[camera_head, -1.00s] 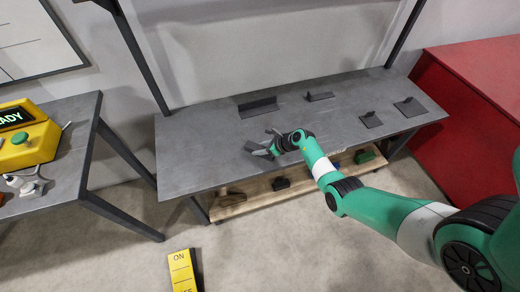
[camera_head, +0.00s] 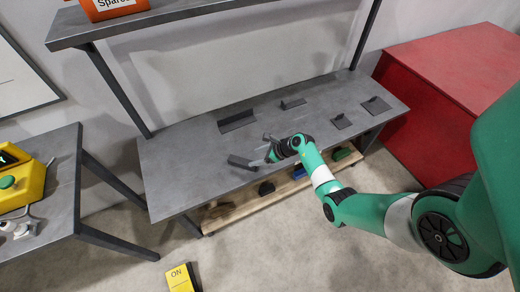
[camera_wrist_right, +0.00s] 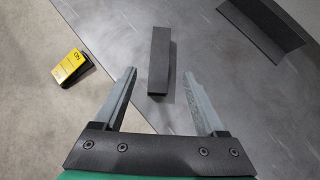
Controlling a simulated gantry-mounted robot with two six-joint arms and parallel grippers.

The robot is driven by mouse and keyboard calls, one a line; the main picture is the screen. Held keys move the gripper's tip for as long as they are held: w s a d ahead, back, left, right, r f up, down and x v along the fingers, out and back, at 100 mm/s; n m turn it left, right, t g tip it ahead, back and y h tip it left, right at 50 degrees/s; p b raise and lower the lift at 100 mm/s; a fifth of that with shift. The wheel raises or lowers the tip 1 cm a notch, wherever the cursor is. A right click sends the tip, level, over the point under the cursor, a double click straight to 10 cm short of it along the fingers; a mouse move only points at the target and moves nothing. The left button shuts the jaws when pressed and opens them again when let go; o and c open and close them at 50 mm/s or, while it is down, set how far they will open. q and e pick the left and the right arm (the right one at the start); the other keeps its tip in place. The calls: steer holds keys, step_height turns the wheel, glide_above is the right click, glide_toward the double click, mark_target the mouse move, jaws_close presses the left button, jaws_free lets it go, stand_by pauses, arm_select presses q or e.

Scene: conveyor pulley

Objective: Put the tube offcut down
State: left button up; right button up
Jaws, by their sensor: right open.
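The tube offcut (camera_head: 243,162) is a short dark grey bar lying on the grey bench near its front edge. In the right wrist view the offcut (camera_wrist_right: 159,60) lies ahead of my fingers, its near end between the fingertips and apart from both. My right gripper (camera_head: 266,150) is open and empty, just right of the offcut in the head view. Its two spread fingers show in the right wrist view (camera_wrist_right: 159,78). My left gripper is not in view.
A lower wooden shelf (camera_head: 225,218) holds several parts. A red cabinet (camera_head: 440,70) is at right. A yellow block (camera_head: 180,279) is on the floor. The bench's left part is clear.

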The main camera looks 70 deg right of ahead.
steer(key=shift+v, duration=1.1)
